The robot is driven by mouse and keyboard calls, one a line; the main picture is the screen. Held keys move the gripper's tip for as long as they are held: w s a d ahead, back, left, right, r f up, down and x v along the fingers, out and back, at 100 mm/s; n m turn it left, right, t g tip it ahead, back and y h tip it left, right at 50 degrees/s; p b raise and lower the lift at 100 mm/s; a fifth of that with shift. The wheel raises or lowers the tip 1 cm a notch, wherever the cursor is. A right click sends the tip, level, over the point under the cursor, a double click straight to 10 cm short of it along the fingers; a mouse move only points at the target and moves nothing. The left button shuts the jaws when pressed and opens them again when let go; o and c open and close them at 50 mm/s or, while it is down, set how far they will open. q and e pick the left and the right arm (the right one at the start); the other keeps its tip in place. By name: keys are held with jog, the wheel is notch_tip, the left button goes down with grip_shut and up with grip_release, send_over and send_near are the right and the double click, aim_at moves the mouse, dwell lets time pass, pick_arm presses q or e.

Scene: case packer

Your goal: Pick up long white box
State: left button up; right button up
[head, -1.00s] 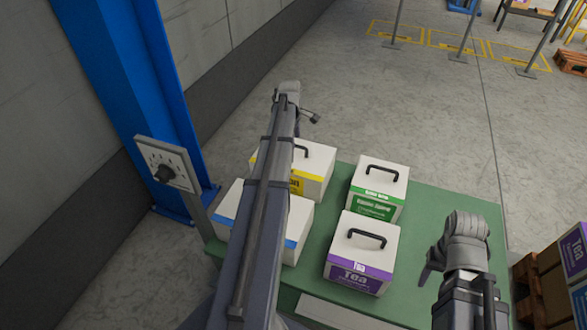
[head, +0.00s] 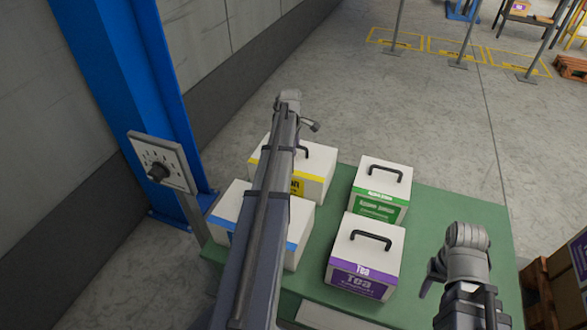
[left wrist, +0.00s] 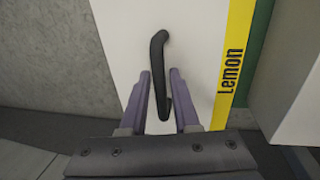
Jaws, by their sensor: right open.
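The white box with a yellow Lemon band (head: 317,170) stands at the back left of the green table, partly hidden by my left arm. In the left wrist view its white top (left wrist: 195,40) carries a black handle (left wrist: 158,62). My left gripper (left wrist: 161,72) is open over this box. Its two fingers are apart, with the near part of the handle showing between them. Whether they touch it I cannot tell. A white box with blue bands (head: 232,208) stands in front, mostly hidden by my left arm. My right gripper (head: 430,280) is open at the table's right side.
A green-banded box (head: 380,188) and a purple Tea box (head: 366,260) stand in the middle of the green table (head: 425,215). A control panel (head: 161,163) and a blue post (head: 160,90) are at the left. Cartons (head: 560,270) stand at the right.

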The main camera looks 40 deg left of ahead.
pick_arm(q)
grip_shut()
dwell(1.0)
